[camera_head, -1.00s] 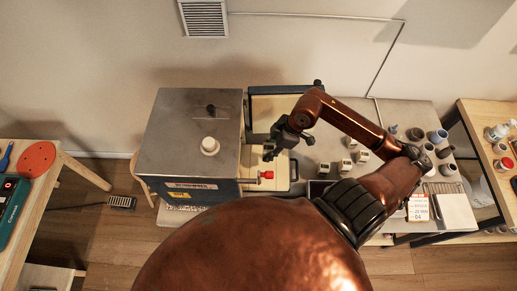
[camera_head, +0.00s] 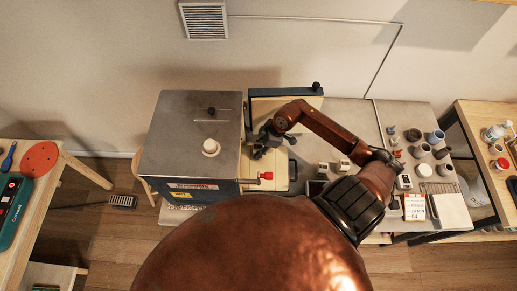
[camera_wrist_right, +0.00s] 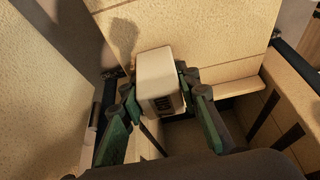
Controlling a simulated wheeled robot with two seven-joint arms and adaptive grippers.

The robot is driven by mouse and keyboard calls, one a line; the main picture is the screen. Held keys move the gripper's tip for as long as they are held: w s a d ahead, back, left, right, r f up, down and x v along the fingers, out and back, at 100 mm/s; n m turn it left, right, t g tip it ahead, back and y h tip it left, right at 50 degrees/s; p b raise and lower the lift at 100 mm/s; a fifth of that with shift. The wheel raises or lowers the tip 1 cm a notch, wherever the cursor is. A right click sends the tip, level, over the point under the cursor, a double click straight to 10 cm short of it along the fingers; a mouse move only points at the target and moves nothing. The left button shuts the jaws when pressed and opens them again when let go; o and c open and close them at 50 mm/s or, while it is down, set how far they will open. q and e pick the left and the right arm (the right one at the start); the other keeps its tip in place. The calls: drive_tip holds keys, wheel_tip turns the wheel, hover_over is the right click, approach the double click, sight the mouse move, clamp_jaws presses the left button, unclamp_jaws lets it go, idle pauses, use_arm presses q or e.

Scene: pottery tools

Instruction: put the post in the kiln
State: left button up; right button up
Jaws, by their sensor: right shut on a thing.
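The post (camera_wrist_right: 158,78) is a small cream block with a dark mark on its side, held between the fingers of my right gripper (camera_wrist_right: 160,98) in the right wrist view. In the head view my right gripper (camera_head: 262,143) is at the right side of the kiln (camera_head: 190,130), by its open front; the post is hard to make out there. The kiln is a grey-topped box with its blue-edged, cream-lined door (camera_head: 285,98) swung open behind the gripper. The right wrist view shows cream kiln lining (camera_wrist_right: 220,35) close around the post. My left gripper is not in view.
More small pale posts (camera_head: 323,168) stand on the grey table right of the kiln, partly beside my arm. Cups and jars (camera_head: 436,137) stand farther right.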

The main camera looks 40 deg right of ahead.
drive_tip(key=o, duration=1.3)
drive_tip(key=shift+f, duration=0.15)
drive_tip(key=b+v, duration=0.2)
drive_tip(key=v, duration=1)
